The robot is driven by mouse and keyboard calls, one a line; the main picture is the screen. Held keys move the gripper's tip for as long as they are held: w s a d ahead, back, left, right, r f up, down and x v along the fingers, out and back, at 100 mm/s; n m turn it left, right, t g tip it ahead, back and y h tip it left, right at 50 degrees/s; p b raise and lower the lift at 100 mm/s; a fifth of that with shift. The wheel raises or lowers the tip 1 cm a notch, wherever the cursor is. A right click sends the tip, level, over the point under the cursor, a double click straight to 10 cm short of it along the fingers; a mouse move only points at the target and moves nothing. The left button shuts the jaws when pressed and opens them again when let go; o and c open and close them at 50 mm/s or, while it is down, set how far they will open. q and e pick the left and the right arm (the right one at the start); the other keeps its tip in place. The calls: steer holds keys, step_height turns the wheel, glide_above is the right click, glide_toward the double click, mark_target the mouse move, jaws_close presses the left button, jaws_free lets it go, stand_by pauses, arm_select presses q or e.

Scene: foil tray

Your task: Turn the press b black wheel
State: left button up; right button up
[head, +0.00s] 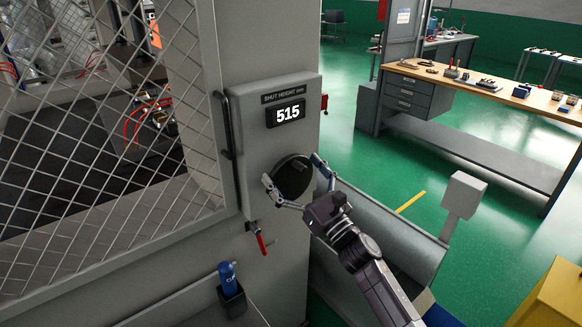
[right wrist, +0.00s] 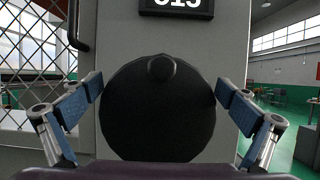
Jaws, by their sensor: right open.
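The black wheel (head: 292,176) is a round disc on the front of a grey panel (head: 241,120), below a display that reads 515. In the right wrist view the wheel (right wrist: 157,115) fills the middle, with a small round knob (right wrist: 161,68) near its top edge. My right gripper (head: 291,178) is open, its fingers spread to the left and right of the wheel. In the right wrist view the blue finger pads (right wrist: 158,98) stand on both sides of the wheel; I cannot tell whether they touch it. My left gripper is not in view.
A wire mesh guard (head: 110,130) stands on the left, with a black handle (head: 227,125) beside the panel. A red-handled lever (head: 261,242) hangs below the panel. A blue bottle (head: 228,278) sits in a holder lower down. A grey trough (head: 385,235) lies right of the press. A workbench (head: 470,85) stands farther back.

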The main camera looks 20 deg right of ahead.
mark_target(300, 195)
steer(key=shift+c, duration=0.4)
steer(key=c, duration=1.2)
steer(key=shift+c, duration=0.2)
steer(key=shift+m, duration=0.5)
steer(key=m+h, duration=0.1)
steer(key=m, duration=0.1)
steer(key=d+m+h, duration=0.1)
steer(key=m, duration=0.1)
steer(key=m+h, duration=0.1)
steer(key=m, duration=0.1)
steer(key=shift+w+d+f+m+t+h+b, duration=0.1)
steer(key=shift+w+d+m+t+h+b, duration=0.1)
steer(key=shift+w+m+t+h+b, duration=0.15)
steer(key=m+h, duration=0.1)
steer(key=m, duration=0.1)
steer(key=m+h+p, duration=0.1)
steer(key=m, duration=0.1)
steer(key=shift+d+f+h, duration=0.2)
steer(key=shift+d+h, duration=0.05)
steer(key=shift+d, duration=0.15)
steer(key=shift+w+d+f+m+g+h+p, duration=0.15)
steer(key=shift+m+g+p, duration=0.15)
steer(key=shift+m, duration=0.45)
steer(key=shift+s+d+f+m+g+h+p, duration=0.15)
steer(key=shift+m+p, duration=0.2)
steer(key=shift+m, duration=0.35)
steer(key=shift+w, duration=0.1)
